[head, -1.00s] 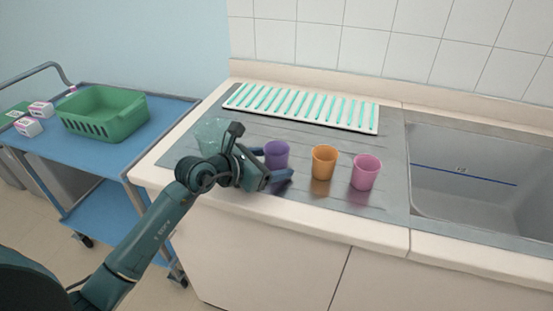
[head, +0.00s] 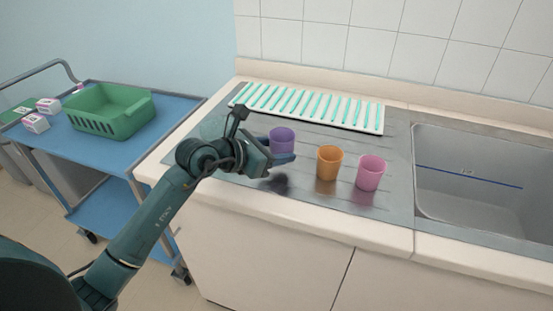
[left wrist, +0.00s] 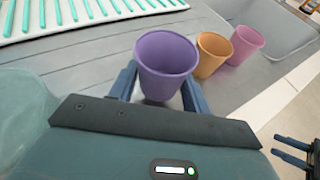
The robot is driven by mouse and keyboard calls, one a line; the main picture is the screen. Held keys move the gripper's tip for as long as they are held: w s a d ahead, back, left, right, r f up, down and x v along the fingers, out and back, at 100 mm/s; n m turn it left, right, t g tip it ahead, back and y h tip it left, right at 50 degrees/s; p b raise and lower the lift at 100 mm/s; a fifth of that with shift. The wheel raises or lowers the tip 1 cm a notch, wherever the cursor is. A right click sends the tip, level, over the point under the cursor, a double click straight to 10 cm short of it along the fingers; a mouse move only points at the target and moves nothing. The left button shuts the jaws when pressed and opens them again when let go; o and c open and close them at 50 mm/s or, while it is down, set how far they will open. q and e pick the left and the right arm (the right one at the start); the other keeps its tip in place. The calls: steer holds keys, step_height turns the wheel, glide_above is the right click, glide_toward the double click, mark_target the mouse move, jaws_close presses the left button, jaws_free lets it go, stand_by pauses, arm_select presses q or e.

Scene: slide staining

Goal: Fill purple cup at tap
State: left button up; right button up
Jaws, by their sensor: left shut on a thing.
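The purple cup (head: 282,141) is upright between the fingers of my left gripper (head: 283,156), which is shut on it. It is lifted a little above the metal drainboard, with a dark shadow below. In the left wrist view the purple cup (left wrist: 165,62) sits between the two blue fingers (left wrist: 160,90), its open rim facing the camera. The tap does not show in any view. At the right of the left wrist view, dark fingers (left wrist: 296,150) that look like my right gripper's stand apart from each other, with nothing between them.
An orange cup (head: 328,163) and a pink cup (head: 370,173) stand right of it on the drainboard (head: 392,160). A white rack with teal strips (head: 376,118) lies behind. The sink (head: 465,190) is at right. A blue trolley (head: 85,150) carries a green basket (head: 112,112).

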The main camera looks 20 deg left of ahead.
arm_select(q)
step_height(320, 180, up, 6)
steer(key=shift+r, duration=0.25)
stand_by(0.5)
